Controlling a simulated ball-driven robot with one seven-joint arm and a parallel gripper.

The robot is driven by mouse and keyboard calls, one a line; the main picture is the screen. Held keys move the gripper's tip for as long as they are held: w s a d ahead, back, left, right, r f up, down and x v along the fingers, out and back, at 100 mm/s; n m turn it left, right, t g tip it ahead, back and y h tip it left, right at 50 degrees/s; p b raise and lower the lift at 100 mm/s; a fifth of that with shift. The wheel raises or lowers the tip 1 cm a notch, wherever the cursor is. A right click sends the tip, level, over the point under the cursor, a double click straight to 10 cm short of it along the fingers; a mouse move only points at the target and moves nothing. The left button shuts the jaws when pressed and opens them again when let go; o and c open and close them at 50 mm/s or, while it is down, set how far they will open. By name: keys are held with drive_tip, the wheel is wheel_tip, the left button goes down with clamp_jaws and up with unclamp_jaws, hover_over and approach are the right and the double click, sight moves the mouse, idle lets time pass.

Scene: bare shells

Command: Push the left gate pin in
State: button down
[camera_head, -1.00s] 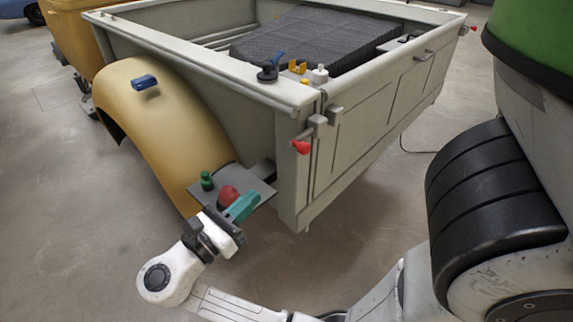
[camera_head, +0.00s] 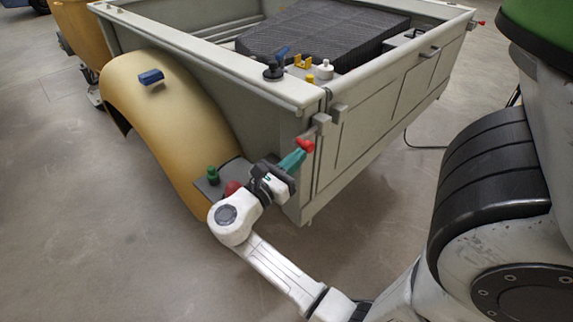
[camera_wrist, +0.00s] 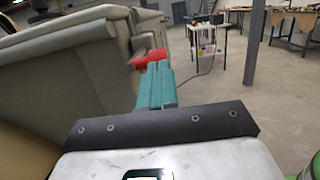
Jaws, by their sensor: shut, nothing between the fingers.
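The left gate pin has a red head (camera_head: 306,146) and sits at the near corner of the grey trailer's gate. The same red pin (camera_wrist: 150,58) shows in the wrist view, right at the fingertips. My gripper (camera_head: 296,157) has teal fingers, which are closed together with nothing between them. Its tips are at the red head, seemingly touching or very close; the exact gap cannot be told. The teal fingers (camera_wrist: 157,75) hide part of the pin's lower side in the wrist view. Another red pin (camera_head: 481,22) shows at the gate's far end.
The trailer gate (camera_head: 385,115) runs to the back right. A yellow fender (camera_head: 165,105) with a blue item (camera_head: 151,76) is on the left. A small shelf with a green knob (camera_head: 212,171) and a red item (camera_head: 233,187) lies beside my wrist. Floor beside the gate is clear.

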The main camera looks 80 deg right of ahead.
sight(311, 150)
drive_tip(key=shift+d, duration=0.1)
drive_tip(key=p+x, duration=0.2)
drive_tip(key=x, duration=0.1)
drive_tip(key=p+x, duration=0.1)
drive_tip(key=x, duration=0.1)
drive_tip(key=shift+s+f, duration=0.25)
drive_tip(key=shift+d+f, duration=0.15)
idle(0.3)
